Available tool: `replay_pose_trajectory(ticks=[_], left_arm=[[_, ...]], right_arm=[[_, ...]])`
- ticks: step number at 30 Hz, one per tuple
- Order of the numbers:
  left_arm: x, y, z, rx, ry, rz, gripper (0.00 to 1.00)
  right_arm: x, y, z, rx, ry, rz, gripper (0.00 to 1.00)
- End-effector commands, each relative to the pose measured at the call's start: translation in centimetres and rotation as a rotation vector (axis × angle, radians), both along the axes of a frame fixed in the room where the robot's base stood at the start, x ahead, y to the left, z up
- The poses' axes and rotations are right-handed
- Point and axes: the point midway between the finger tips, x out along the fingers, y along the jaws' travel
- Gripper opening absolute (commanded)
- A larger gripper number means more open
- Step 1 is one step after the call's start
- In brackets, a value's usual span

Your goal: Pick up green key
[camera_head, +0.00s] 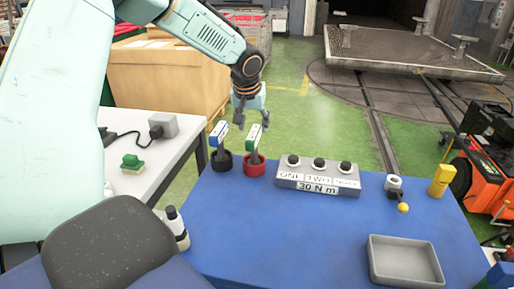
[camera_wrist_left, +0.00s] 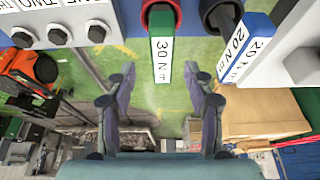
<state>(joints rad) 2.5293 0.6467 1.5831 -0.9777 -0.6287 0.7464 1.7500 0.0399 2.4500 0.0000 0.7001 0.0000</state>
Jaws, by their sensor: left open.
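The green key (camera_head: 253,138), with a white label, stands upright in a red round holder (camera_head: 254,168) at the back left of the blue table. In the left wrist view the green key (camera_wrist_left: 162,48) reads "30 N m". A similar blue key (camera_head: 218,133) stands to its left in a black holder (camera_head: 221,162); in the left wrist view the blue key (camera_wrist_left: 240,45) reads "20 N m". My left gripper (camera_head: 252,121) is open and empty, just above and behind the green key. In the wrist view its fingers (camera_wrist_left: 160,82) straddle the line of the key, apart from it. My right gripper is out of view.
On the blue table (camera_head: 300,225) stand a grey block with bolts (camera_head: 318,175), a yellow piece (camera_head: 441,180) and a grey tray (camera_head: 404,262). A white table (camera_head: 150,185) stands at left. The blue key is close beside the green one.

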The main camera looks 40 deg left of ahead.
Motion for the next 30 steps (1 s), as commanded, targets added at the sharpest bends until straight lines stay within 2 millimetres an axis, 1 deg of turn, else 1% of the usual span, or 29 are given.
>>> replay_pose_trajectory(ticks=[1,6,12,15,19,25,30], left_arm=[[0.1,0.1,-0.6,0.000,0.001,0.000,0.53],[0.5,0.4,-2.2,0.000,0.002,0.000,0.53],[1.5,1.0,-4.9,0.000,0.002,0.002,0.53],[2.0,1.2,-5.7,0.001,0.002,-0.001,0.53],[2.3,1.3,-6.1,0.000,-0.001,0.000,0.53],[2.5,1.3,-6.1,0.000,0.000,-0.001,0.52],[2.5,1.3,-6.1,-0.001,0.000,0.000,0.38]], right_arm=[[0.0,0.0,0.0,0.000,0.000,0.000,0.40],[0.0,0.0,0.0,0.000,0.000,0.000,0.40],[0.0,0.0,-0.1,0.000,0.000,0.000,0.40],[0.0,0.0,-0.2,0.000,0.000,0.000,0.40],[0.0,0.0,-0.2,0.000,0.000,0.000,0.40],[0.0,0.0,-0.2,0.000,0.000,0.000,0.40],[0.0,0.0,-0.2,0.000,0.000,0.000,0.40]])
